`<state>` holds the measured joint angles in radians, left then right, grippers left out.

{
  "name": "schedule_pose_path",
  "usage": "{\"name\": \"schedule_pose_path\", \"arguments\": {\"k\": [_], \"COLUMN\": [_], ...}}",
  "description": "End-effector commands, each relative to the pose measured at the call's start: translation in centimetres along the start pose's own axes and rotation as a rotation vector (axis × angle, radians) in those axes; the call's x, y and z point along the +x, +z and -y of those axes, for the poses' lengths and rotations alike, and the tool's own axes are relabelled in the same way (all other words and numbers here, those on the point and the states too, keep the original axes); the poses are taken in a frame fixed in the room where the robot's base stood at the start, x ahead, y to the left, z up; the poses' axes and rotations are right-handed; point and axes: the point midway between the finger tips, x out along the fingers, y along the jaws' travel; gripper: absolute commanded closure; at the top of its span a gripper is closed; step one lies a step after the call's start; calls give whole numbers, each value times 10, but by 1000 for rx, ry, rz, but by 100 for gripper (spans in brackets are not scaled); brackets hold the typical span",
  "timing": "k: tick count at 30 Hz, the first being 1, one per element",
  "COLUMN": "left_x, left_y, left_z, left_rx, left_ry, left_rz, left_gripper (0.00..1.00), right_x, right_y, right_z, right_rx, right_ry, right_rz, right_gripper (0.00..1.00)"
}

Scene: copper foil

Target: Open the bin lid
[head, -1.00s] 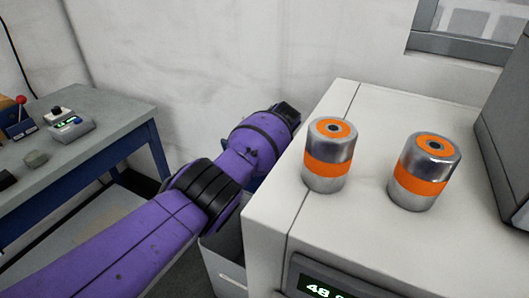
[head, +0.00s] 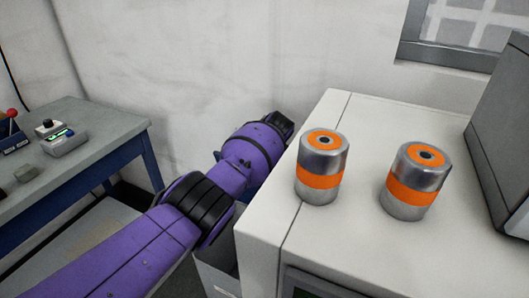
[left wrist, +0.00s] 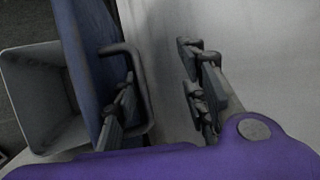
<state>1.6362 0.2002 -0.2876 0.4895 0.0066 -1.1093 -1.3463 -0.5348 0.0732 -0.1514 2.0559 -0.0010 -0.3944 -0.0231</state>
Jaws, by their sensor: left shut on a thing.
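The grey bin (left wrist: 42,95) shows in the left wrist view with its inside partly visible. Its blue lid (left wrist: 88,60) stands raised beside the opening. A dark looped handle (left wrist: 142,85) sticks out from the lid. My left gripper (left wrist: 160,90) is shut on this handle, with one finger inside the loop and the other on the outer side. In the head view my left gripper (head: 282,125) reaches down behind the white machine, its fingers hidden. Part of the bin (head: 215,270) shows below my arm. My right gripper is in neither view.
A white machine (head: 375,110) stands at the right with two silver and orange cylinders (head: 322,165) (head: 416,180) on top, close to my left arm. A workbench (head: 90,150) with small devices stands at the left. A wall closes off the back.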

Motion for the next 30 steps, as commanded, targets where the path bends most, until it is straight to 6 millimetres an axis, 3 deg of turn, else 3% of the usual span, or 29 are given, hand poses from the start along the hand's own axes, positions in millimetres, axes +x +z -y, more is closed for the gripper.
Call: {"name": "schedule_pose_path", "arguments": {"k": [1,8,21,30], "left_x": [3,-18,-102,-127], "left_y": [-8,-8,-2,0], "left_z": [-3,0,4,0], "left_rx": [2,2,0,-1], "left_ry": [-9,-18,-22,-12], "left_rz": [-14,-16,-5,2], "left_gripper": [82,84,84,84], "right_x": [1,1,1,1], "right_y": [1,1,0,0], "right_z": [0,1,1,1], "right_rx": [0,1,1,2], "right_ry": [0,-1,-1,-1], "right_rz": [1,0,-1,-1], "right_gripper": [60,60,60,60]}}
